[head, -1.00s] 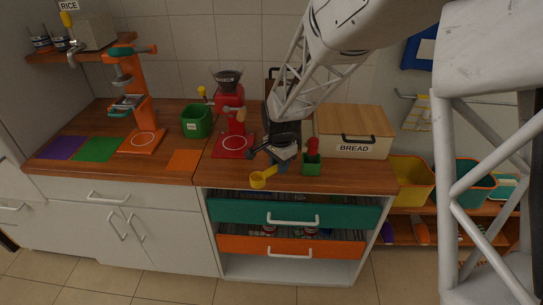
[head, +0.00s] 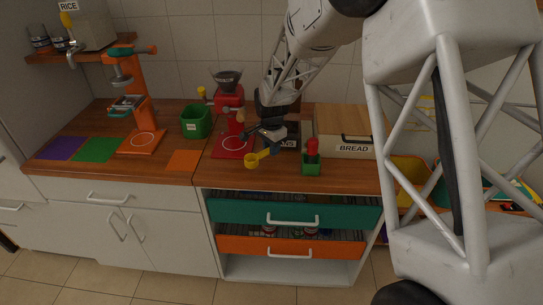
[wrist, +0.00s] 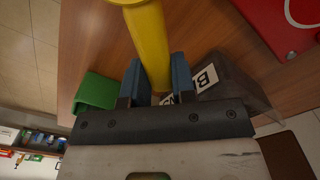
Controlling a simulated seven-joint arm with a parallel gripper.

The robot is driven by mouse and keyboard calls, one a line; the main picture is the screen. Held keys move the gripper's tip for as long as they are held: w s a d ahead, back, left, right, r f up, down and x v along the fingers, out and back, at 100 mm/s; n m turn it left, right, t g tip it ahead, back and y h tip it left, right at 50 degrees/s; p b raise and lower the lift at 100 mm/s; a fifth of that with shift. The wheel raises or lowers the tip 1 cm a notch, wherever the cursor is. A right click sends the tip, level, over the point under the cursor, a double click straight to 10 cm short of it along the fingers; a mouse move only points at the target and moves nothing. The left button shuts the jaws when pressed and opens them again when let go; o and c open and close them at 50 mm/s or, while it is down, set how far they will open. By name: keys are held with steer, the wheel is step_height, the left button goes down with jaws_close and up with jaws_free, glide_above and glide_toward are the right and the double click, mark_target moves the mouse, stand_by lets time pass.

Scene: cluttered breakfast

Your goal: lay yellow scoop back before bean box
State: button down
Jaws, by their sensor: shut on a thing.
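The yellow scoop (head: 251,161) is in my gripper (head: 272,149), its cup to the left, over the counter between the red grinder and the bean box. In the wrist view its yellow handle (wrist: 148,42) runs between the two blue fingers of my gripper (wrist: 157,80), which are shut on it. I cannot tell the exact height of the cup above the wood. The dark bean box (head: 291,142) stands behind and right of the scoop, its label partly covered by my gripper. In the wrist view the box (wrist: 238,90) is just right of the fingers.
A small green holder (head: 311,169) with a red-topped thing stands to the right, close to my gripper. The red grinder (head: 231,146) is left, the bread box (head: 345,128) behind right. Counter in front of the scoop is clear. The teal drawer (head: 250,211) is partly open below.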

steer(key=shift+f, duration=1.75)
steer(key=shift+f, duration=0.1)
steer(key=c, duration=0.9)
jaws_free()
steer(key=shift+c, duration=0.2)
step_height(320, 180, up, 12)
steer(key=shift+r, duration=0.1)
